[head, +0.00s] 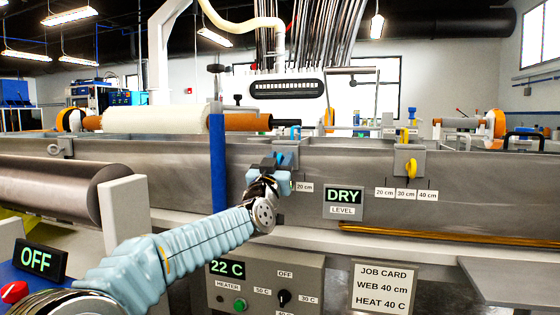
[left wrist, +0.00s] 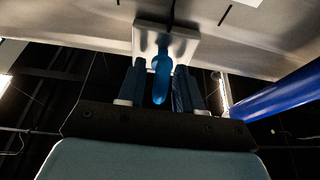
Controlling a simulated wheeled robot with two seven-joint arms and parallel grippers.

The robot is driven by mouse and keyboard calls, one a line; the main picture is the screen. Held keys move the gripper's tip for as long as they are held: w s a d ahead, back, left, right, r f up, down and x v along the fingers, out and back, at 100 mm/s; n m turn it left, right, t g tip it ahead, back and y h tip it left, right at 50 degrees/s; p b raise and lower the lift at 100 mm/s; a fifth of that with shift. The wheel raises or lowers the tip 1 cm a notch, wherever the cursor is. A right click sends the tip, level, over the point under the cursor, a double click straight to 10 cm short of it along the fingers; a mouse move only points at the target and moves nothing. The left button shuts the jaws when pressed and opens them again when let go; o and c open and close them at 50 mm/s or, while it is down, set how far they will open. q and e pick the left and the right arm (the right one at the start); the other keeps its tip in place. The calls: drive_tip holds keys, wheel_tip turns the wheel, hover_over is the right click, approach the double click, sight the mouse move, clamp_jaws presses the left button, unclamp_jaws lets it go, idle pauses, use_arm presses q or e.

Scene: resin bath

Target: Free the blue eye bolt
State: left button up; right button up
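The blue eye bolt (left wrist: 161,75) shows in the left wrist view, on a pale mounting plate (left wrist: 180,42) fixed to the metal trough wall. My left gripper (left wrist: 161,88) has its two dark blue fingers on either side of the bolt. Narrow dark gaps show between the bolt and the fingers, so the gripper looks open around it. In the head view my left gripper (head: 282,165) is up against the trough wall, left of the 20 cm label, and hides most of the bolt. My right gripper is not in view.
A blue post (head: 217,160) stands close left of my left gripper. A yellow eye bolt (head: 411,168) is on the same trough wall (head: 460,170) to the right. A DRY level sign (head: 343,197) and a heater control box (head: 262,285) are below. A brass rod (head: 450,236) lies along the ledge.

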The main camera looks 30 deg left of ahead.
use_arm(q)
drive_tip(key=shift+c, duration=0.4)
clamp_jaws()
drive_tip(key=shift+n+y, duration=0.4)
drive_tip(key=shift+n, duration=0.2)
drive_tip(key=n+g+y+p, duration=0.1)
drive_tip(key=n+y, duration=0.1)
drive_tip(key=n, duration=0.2)
drive_tip(key=n+g+y, duration=0.1)
drive_tip(key=n, duration=0.1)
drive_tip(key=shift+r+n+p, duration=0.1)
drive_tip(key=shift+n+p, duration=0.25)
drive_tip(key=shift+n, duration=0.05)
drive_tip(key=n+g+p, duration=0.1)
drive_tip(key=n, duration=0.1)
drive_tip(key=n+y, duration=0.1)
drive_tip(key=n, duration=0.2)
drive_tip(key=shift+a+g+y+p, duration=0.1)
drive_tip(key=shift+g+y+p, duration=0.2)
drive_tip(key=shift+g+p, duration=0.1)
drive_tip(key=shift+a+f+n+g+y+p, duration=0.15)
drive_tip(key=shift+n+g+p, duration=0.15)
drive_tip(key=shift+n, duration=0.6)
drive_tip(key=shift+d+f+n+g+y+p, duration=0.15)
drive_tip(key=shift+n+g+p, duration=0.15)
drive_tip(key=shift+n, duration=0.6)
drive_tip(key=shift+a, duration=0.1)
